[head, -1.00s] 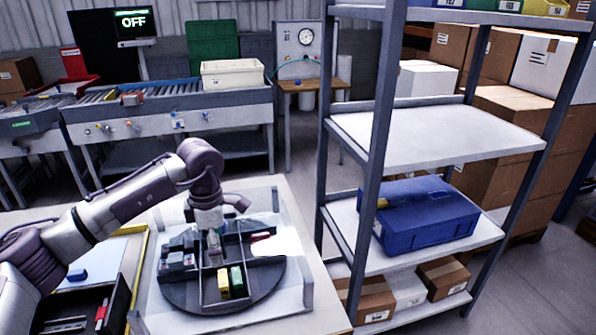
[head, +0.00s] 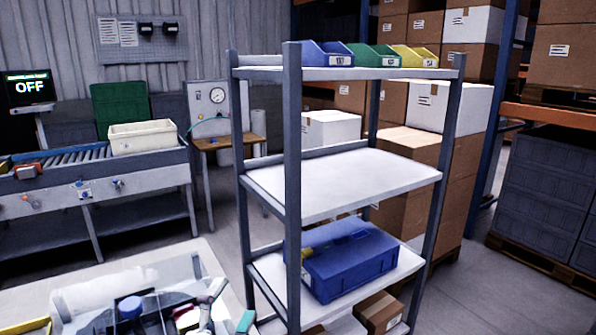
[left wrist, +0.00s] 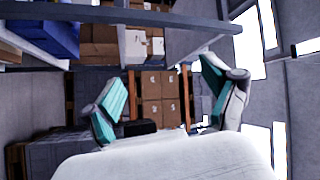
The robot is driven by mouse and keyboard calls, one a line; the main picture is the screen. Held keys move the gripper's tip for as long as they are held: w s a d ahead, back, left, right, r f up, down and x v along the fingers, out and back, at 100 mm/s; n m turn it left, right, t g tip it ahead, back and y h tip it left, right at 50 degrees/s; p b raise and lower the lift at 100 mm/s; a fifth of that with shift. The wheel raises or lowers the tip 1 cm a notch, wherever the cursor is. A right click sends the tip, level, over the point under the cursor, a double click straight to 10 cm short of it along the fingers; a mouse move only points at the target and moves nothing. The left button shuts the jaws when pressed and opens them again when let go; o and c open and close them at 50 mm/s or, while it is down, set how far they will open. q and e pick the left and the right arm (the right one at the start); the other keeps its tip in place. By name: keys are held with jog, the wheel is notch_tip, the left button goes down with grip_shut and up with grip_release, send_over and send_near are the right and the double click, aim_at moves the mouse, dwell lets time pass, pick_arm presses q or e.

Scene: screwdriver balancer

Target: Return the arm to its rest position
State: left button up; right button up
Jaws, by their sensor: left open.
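My left gripper (head: 229,305) shows at the bottom edge of the head view, over the near right corner of the pale worktable (head: 30,299). Its pale fingers carry teal pads. In the left wrist view the left gripper (left wrist: 160,97) has its fingers wide apart, with nothing between them; only distant boxes show through the gap. Most of my left arm is out of the head view. Only a small part of the turntable area on the table shows, partly covered at the lower edge. My right gripper is in neither view.
A grey shelf rack (head: 292,180) stands just right of the table. It holds a blue toolbox (head: 350,262), with blue, green and yellow bins (head: 375,56) on top. A conveyor with a cream bin (head: 142,138) is behind. Open floor (head: 480,300) lies to the right.

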pick_arm(q)
jog(key=s+a+f+n+g+y, duration=0.4)
jog(key=f+n, duration=0.2)
jog(key=f, duration=0.2)
jog(key=s+a+f+n+g+y, duration=0.3)
jog(key=s+a+f+n+y, duration=0.15)
jog(key=f, duration=0.35)
jog(key=s+f+n+g+h, duration=0.1)
jog(key=s+f+n+g, duration=0.1)
jog(key=s+f+g, duration=0.5)
jog(key=s+f+n+g+h, duration=0.1)
jog(key=s+f+n+g, duration=0.15)
jog(key=s, duration=0.85)
notch_tip(320, 180, down, 26)
jog(key=s+g, duration=0.1)
jog(key=s+a+f, duration=0.2)
jog(key=s+f, duration=0.6)
jog(key=s+a+f+g, duration=0.1)
jog(key=s+f, duration=0.8)
jog(key=shift+a+y, duration=0.35)
